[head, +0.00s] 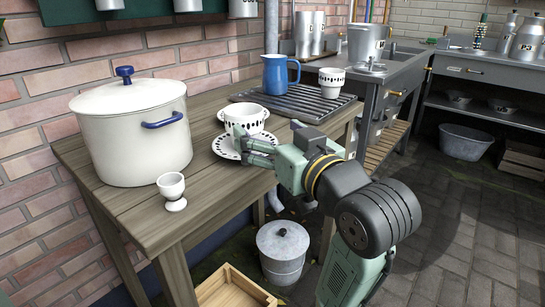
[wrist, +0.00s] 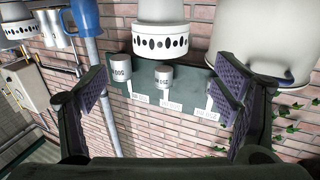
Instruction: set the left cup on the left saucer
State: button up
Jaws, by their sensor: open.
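The left cup (head: 243,117), white with a band of dark marks and a handle at its left, appears to stand on the left saucer (head: 222,148), a white plate with a marked rim. My fingers hide part of its base, so the contact is not fully seen. My gripper (head: 250,148) is open just in front of the cup, at saucer height. In the wrist view, which is upside down, the cup (wrist: 160,42) lies beyond the gap between the open fingers (wrist: 160,95), not clasped. The saucer cannot be made out there.
A large white lidded pot (head: 135,130) and an egg cup (head: 173,190) stand left on the wooden table (head: 140,212). A blue jug (head: 279,75) and another cup (head: 332,82) stand on the dark rack (head: 300,103) behind. A lidded bin (head: 283,250) stands below.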

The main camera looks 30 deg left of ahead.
jog(key=shift+s+d+b, duration=0.2)
jog(key=shift+d+b, duration=0.1)
jog(key=shift+b, duration=0.2)
